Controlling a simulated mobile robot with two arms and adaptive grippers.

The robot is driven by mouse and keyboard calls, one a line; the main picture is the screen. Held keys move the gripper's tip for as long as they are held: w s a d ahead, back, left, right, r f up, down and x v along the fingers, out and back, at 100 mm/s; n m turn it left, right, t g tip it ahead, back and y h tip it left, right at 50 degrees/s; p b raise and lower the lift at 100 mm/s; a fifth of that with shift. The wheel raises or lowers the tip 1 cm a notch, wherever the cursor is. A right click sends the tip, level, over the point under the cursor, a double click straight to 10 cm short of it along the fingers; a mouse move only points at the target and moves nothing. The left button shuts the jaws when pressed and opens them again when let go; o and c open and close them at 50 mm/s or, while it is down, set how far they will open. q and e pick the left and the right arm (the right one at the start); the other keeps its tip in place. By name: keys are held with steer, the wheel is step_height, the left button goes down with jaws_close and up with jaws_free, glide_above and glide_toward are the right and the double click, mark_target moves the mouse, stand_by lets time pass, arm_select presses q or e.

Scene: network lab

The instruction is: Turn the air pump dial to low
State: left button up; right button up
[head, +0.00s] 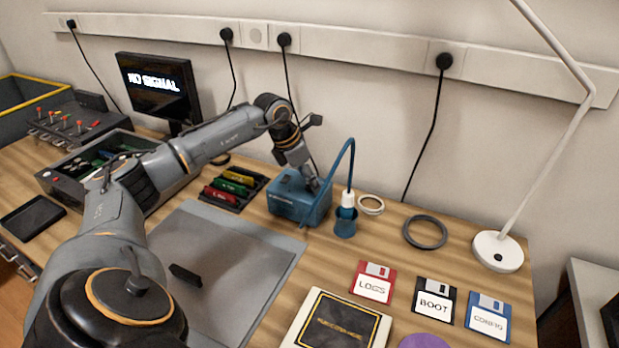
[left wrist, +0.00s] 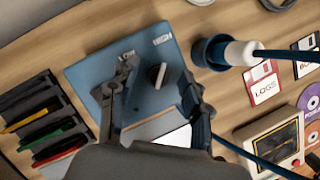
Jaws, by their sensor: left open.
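The air pump is a blue box (head: 290,203) on the wooden bench, with a blue hose rising from its right side. In the left wrist view its top face (left wrist: 90,75) shows a LOW label at left, a HIGH label at right and a dark dial (left wrist: 157,75) with a pale edge. Which label the dial points to is unclear. My left gripper (head: 314,186) is over the pump top. In the left wrist view its open fingers (left wrist: 156,80) stand on either side of the dial, apparently without touching it. My right gripper is not in view.
A blue cup (head: 345,224) with a white-capped hose end stands right of the pump. A rack of coloured cartridges (head: 233,188) sits at left. A grey mat (head: 250,262) lies in front. Floppy disks (head: 435,300) and a lamp base (head: 497,252) are at right.

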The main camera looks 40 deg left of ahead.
arm_select(q)
steer(key=shift+c, duration=0.2)
jaws_close()
